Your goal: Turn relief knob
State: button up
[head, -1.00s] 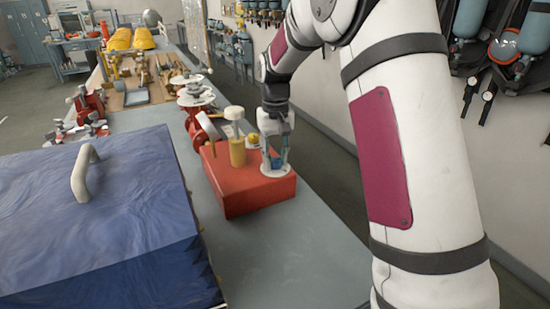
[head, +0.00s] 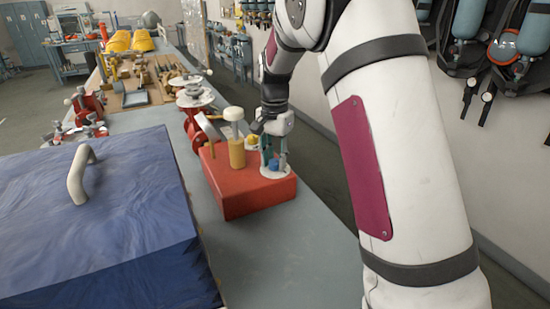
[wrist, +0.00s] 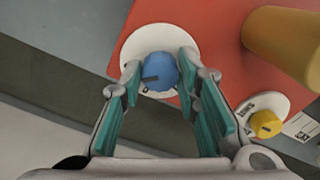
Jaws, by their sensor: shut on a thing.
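A blue knob (wrist: 160,72) with a dark pointer mark sits on a white round dial plate (wrist: 133,50) on the red box (head: 245,192). My gripper (wrist: 159,63) is shut on the blue knob, with a teal-padded finger at either side of it. In the head view, my gripper (head: 273,154) points down at the box's right part, and the blue knob (head: 273,164) shows between the fingers. A smaller yellow knob (wrist: 266,124) on its own white plate is to the right in the wrist view. The dial lettering is too small to read.
A yellow cylinder with a white cap (head: 236,152) stands on the box beside my gripper. Red valve gear (head: 195,122) stands behind it. A blue covered case with a white handle (head: 81,175) is at the left. Bare grey bench (head: 285,255) lies in front.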

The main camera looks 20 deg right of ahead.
aim_at(275, 161)
jog(key=shift+m, duration=1.1)
jog(key=o, duration=1.2)
jog(key=shift+r, duration=0.1)
notch_tip(275, 161, up, 12)
jog(key=shift+f, duration=0.1)
